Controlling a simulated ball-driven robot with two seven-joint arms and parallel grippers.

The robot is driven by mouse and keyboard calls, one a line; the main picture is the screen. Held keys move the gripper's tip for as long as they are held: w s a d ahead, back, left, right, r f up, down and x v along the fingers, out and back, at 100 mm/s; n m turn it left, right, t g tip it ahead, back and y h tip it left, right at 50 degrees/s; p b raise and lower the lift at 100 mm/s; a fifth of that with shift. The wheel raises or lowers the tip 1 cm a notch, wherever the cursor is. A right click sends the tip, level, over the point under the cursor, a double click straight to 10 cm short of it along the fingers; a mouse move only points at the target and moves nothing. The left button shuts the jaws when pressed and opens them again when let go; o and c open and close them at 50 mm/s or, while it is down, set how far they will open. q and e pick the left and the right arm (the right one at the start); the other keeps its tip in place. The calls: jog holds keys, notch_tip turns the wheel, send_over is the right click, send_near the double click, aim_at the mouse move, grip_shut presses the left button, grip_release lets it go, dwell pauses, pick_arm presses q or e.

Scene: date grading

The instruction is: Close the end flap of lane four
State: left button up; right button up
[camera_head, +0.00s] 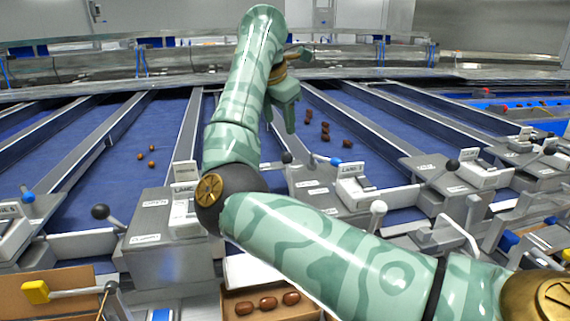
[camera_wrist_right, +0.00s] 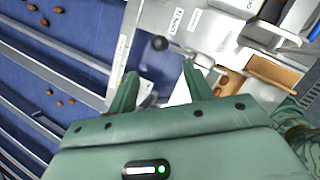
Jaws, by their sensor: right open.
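My right gripper (camera_head: 280,122) hangs over the lane ends in the head view, past my own forearm. In the right wrist view its two fingers (camera_wrist_right: 160,88) are apart, with nothing between the tips. A black ball knob on a lever (camera_wrist_right: 160,43) shows just beyond the fingertips, apart from them; it appears to be the black knob (camera_head: 287,157) right of my arm in the head view. A white lane label (camera_wrist_right: 178,22) stands beside it; its number is too small to read surely. My arm hides much of this lane's end and flap. My left gripper is not in view.
Brown dates (camera_head: 325,132) lie on the blue lane at right, and several orange ones (camera_head: 151,163) on the lane at left. Other levers with a black knob (camera_head: 100,211), blue knob (camera_head: 336,161) and white knob (camera_head: 378,207) stand close by. An open box (camera_head: 235,293) holds dates below.

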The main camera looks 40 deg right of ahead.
aim_at(286, 154)
jog(key=b+x, duration=0.4)
jog(key=x, duration=1)
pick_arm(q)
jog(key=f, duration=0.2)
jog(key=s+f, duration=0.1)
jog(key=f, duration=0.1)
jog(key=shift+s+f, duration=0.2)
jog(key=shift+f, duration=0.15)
pick_arm(e)
jog(key=shift+r, duration=0.1)
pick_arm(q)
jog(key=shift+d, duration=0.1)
pick_arm(e)
grip_shut()
